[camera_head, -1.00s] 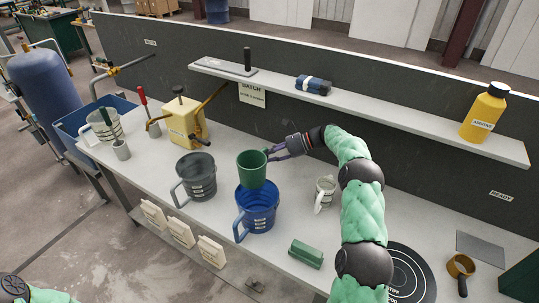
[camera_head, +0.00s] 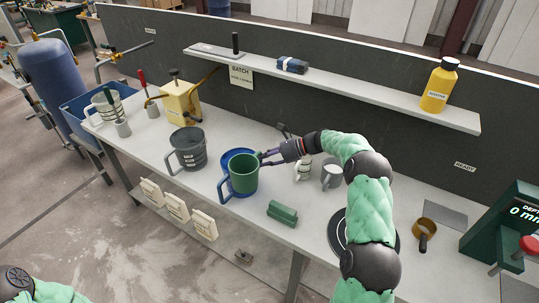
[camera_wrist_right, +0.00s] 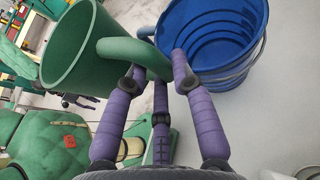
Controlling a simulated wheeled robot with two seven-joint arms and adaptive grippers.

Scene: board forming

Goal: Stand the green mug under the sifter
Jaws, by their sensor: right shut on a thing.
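The green mug (camera_head: 243,174) is upright in the head view, in front of the blue pail (camera_head: 224,185) and hiding much of it. My right gripper (camera_head: 263,158) is shut on the mug's handle. In the right wrist view the green mug (camera_wrist_right: 82,55) is at the upper left, and the fingers (camera_wrist_right: 157,72) close around its handle. The blue pail (camera_wrist_right: 215,45) stands beside it there. Whether the mug touches the bench is unclear. No label marks a sifter; a yellow box with a crank (camera_head: 180,102) stands at the bench's far left. My left gripper is out of view.
A dark grey pail (camera_head: 190,150) stands left of the mug. A green block (camera_head: 282,212) lies at the front. Two small cups (camera_head: 303,170) (camera_head: 332,175) stand to the right, near my right arm. A shelf (camera_head: 350,82) runs above the bench's back.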

